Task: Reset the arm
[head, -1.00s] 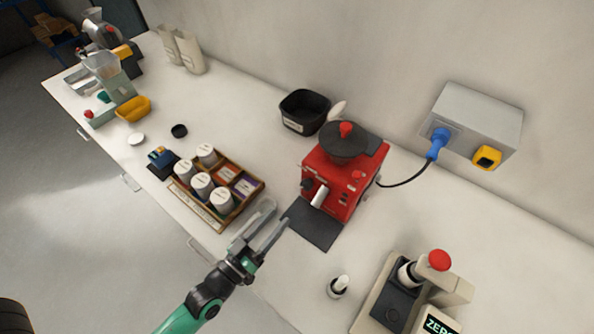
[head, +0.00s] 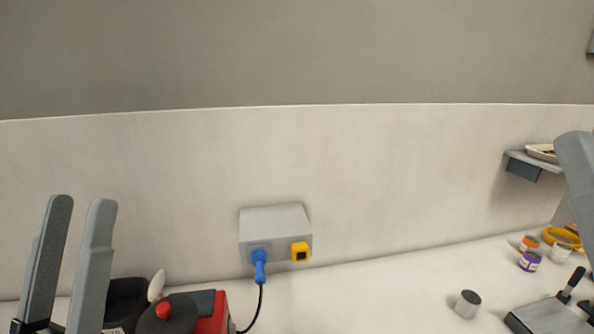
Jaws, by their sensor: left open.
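My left gripper (head: 81,202) stands at the left edge of the head view with its two grey fingers pointing up and apart. It is open, with nothing between the fingers. A grey finger of my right gripper (head: 577,165) shows at the right edge. The rest of that gripper is outside the picture, so its opening cannot be told. Both grippers appear raised in front of the counter and wall.
The red machine (head: 209,312) and a black bin (head: 126,300) are at the lower left. A grey wall box (head: 274,222) holds a blue plug (head: 259,262) and a yellow switch (head: 300,252). A metal cup (head: 467,304) and several small containers stand at the right, below a shelf (head: 532,162).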

